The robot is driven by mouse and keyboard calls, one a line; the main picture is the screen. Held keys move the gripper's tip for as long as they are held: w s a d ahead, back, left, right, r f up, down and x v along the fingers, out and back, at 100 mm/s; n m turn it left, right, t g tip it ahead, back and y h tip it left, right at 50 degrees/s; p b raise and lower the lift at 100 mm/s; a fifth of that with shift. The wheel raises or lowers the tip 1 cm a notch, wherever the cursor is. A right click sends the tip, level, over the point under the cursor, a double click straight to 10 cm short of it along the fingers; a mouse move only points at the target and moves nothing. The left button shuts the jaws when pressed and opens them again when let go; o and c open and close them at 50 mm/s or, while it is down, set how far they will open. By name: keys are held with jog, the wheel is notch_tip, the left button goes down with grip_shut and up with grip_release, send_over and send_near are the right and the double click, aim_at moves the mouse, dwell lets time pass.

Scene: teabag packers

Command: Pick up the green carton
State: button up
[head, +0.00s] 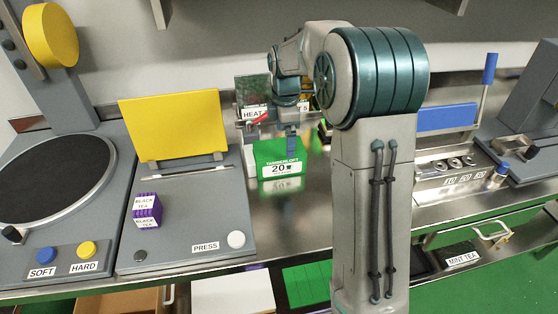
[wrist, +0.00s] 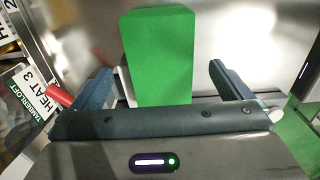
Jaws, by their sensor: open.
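The green carton (head: 280,157) stands on the steel counter in the head view, with a white label reading "20" on its front. In the wrist view the green carton (wrist: 162,60) rises between the two fingers, nearer the left one. My gripper (wrist: 170,82) is open, with a dark finger on each side. A clear gap shows between the carton and the right finger. The gap at the left finger is small, and I cannot tell whether they touch. In the head view my gripper (head: 291,143) is at the carton's top and partly hidden by my arm.
A machine labelled HEAT (head: 252,113) stands close behind and left of the carton. A blue-handled machine (head: 447,117) stands right. Counter in front of the carton is bare.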

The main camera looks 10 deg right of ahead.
jog(key=f, duration=0.5)
jog(key=shift+d, duration=0.2)
jog(key=c, duration=1.1)
jog(key=shift+o, duration=0.2)
jog(key=shift+d+r, duration=0.1)
jog(key=shift+r, duration=0.05)
